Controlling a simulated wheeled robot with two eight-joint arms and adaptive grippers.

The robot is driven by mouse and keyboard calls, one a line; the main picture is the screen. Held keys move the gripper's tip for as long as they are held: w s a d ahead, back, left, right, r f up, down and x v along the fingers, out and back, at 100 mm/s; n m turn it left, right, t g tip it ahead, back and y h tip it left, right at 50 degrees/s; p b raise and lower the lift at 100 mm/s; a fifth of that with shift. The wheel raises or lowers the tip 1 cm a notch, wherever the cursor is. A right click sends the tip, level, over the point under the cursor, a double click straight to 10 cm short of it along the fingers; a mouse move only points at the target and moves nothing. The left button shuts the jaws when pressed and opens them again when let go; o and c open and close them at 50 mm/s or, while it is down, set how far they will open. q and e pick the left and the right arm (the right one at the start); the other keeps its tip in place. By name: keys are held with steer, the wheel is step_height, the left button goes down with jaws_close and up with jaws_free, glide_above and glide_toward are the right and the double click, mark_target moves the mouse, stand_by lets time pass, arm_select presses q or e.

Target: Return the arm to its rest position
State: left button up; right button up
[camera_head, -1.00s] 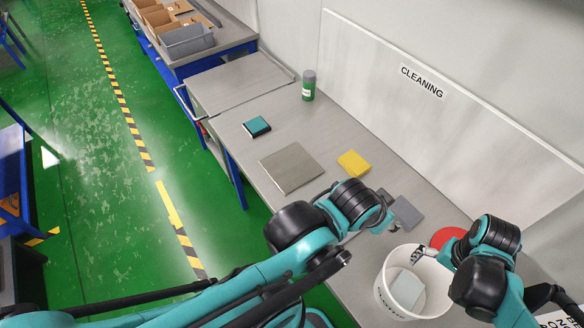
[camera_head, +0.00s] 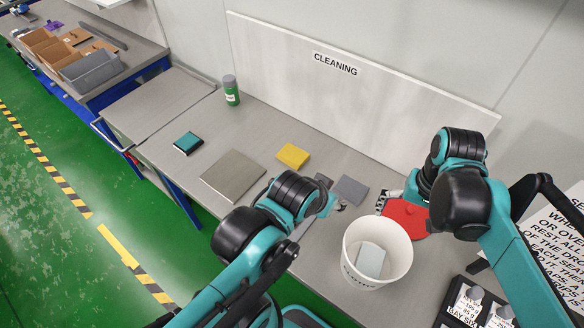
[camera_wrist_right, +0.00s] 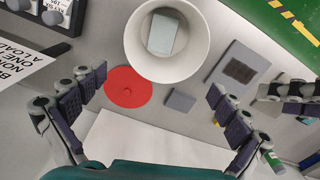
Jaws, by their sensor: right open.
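My right gripper (camera_head: 383,203) is at the end of the right arm, behind the white bucket and by the red disc (camera_head: 408,218). In the right wrist view its fingers (camera_wrist_right: 155,108) are spread wide with nothing between them.
A white bucket (camera_head: 350,265) holds a pale block (camera_head: 370,260). Grey pads (camera_head: 350,189), a yellow sponge (camera_head: 293,155), a metal plate (camera_head: 232,176), a teal-topped block (camera_head: 188,143) and a green bottle (camera_head: 231,91) stand on the bench. A dark unit (camera_head: 470,308) is at right.

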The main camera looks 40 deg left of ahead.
stand_by(0.4)
steer(key=s+d+f+m+t+b, duration=0.1)
steer(key=s+d+f+t+b, duration=0.1)
steer(key=d+f+b, duration=0.6)
steer(key=s+d+f+m+t+b, duration=0.1)
steer(key=s+d+f+t+b, duration=0.2)
steer(key=d+f+t+b, duration=0.2)
steer(key=d+f+b, duration=0.3)
steer(key=d+f, duration=0.1)
steer(key=f, duration=0.1)
steer(key=shift+d+m+b, duration=0.4)
